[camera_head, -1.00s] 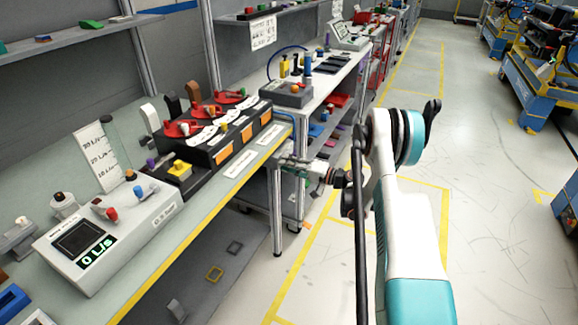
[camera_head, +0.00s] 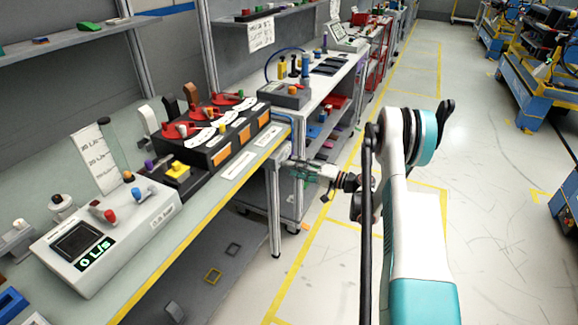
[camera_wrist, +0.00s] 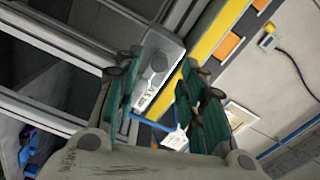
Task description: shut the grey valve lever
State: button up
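A pale grey upright lever (camera_head: 148,120) stands at the back of the left bench, behind the black module with red-handled dials. A dark lever (camera_head: 170,107) and a brown lever (camera_head: 190,95) stand beside it. I take the pale one as the grey valve lever; its exact setting is too small to tell. My gripper (camera_head: 300,170) is off the bench's front right corner, well apart from the lever. In the wrist view my gripper (camera_wrist: 158,75) is open, its teal fingers apart with nothing between them. The lever is not identifiable there.
The black dial module (camera_head: 225,135) and a flow display box (camera_head: 105,232) reading 0 L/s occupy the bench. The bench's yellow front edge (camera_head: 190,240) and corner leg (camera_head: 274,215) are near my gripper. Open floor (camera_head: 500,220) lies to the right.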

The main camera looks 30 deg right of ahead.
jog(key=v, duration=0.7)
jog(key=shift+s+d, duration=0.2)
jog(key=shift+s, duration=0.1)
